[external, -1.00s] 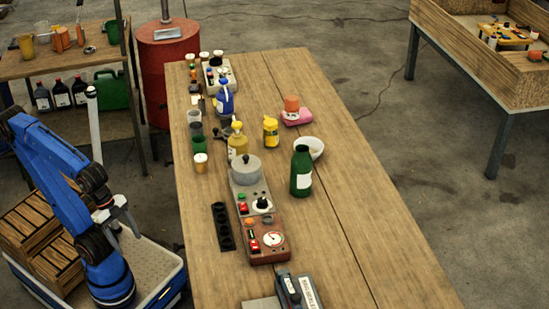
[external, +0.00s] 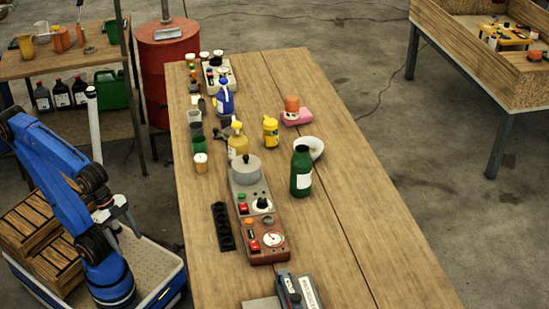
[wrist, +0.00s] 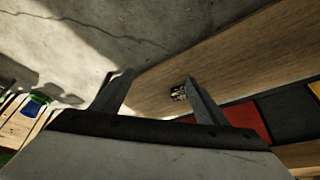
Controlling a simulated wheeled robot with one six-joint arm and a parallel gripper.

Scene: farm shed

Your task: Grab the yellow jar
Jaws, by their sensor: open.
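My gripper (external: 125,226) is left of the table, above my base and well apart from the jar. In the wrist view my gripper (wrist: 157,78) has its two fingers spread, with nothing held between them. The jar cannot be made out in the wrist view.
The table (external: 360,240) has free room at its right and front. A red drum (external: 167,80) stands behind.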

